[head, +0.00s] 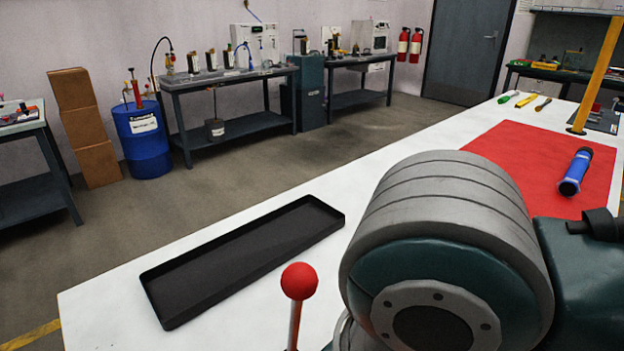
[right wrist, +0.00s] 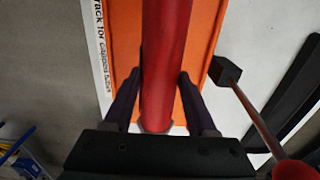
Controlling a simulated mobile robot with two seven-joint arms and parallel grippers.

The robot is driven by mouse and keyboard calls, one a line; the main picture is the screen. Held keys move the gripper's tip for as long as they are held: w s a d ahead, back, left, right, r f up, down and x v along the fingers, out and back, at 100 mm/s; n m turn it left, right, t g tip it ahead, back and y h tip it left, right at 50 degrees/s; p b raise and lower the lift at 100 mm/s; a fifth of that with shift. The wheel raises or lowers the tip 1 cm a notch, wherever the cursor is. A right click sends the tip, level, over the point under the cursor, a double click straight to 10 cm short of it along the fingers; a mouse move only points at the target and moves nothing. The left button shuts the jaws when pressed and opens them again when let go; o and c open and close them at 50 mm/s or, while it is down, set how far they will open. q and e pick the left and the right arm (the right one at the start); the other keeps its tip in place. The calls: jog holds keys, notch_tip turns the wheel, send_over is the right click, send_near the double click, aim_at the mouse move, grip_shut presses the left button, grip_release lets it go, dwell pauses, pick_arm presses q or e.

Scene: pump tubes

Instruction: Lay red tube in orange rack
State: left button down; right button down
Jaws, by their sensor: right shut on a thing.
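The red tube (right wrist: 166,50) runs lengthwise through the right wrist view. My right gripper (right wrist: 163,78) is shut on it, with one dark finger on each side. The orange rack (right wrist: 124,40) lies behind the tube, with orange showing on both sides. The tube is lined up roughly along the rack; whether it touches the rack or hangs above it I cannot tell. A white strip with black lettering (right wrist: 101,60) runs along the rack's left edge. Red tube, orange rack and both grippers are out of sight in the head view.
In the head view, a large grey and teal cylindrical body (head: 445,240) fills the front. A red-knobbed lever (head: 299,281) stands beside it. An empty black tray (head: 165,318) lies left. A blue tube (head: 574,172) lies on a red mat (head: 510,150).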

notch_tip(320, 180, down, 10)
jog(key=shift+r+b, duration=0.25)
jog(key=shift+b, duration=0.95)
jog(key=shift+f, duration=0.2)
jog(key=shift+c, duration=1)
grip_release()
